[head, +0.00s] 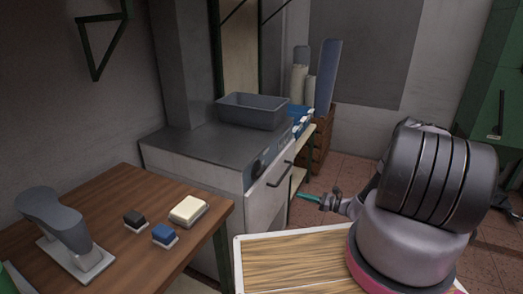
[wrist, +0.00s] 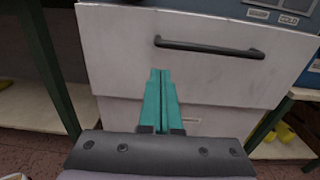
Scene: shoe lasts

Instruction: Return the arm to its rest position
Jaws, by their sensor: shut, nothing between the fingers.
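My gripper (head: 308,197) shows in the head view as a small teal tip at the end of my arm, to the right of the grey machine's front. In the wrist view my gripper (wrist: 160,72) is shut, its two teal fingers together with nothing between them. The fingers point at the white front panel (wrist: 120,60) of the machine, below its dark bar handle (wrist: 210,47). I cannot tell the exact gap between fingertips and panel. My arm's large rounded links fill the right of the head view.
A wooden table (head: 95,204) at left bears a grey shoe last on a stand (head: 62,228) and several small blocks. A grey bin (head: 253,110) sits on the machine top (head: 205,145). A light wooden surface (head: 290,262) lies in front. Tiled floor (head: 350,150) shows beyond.

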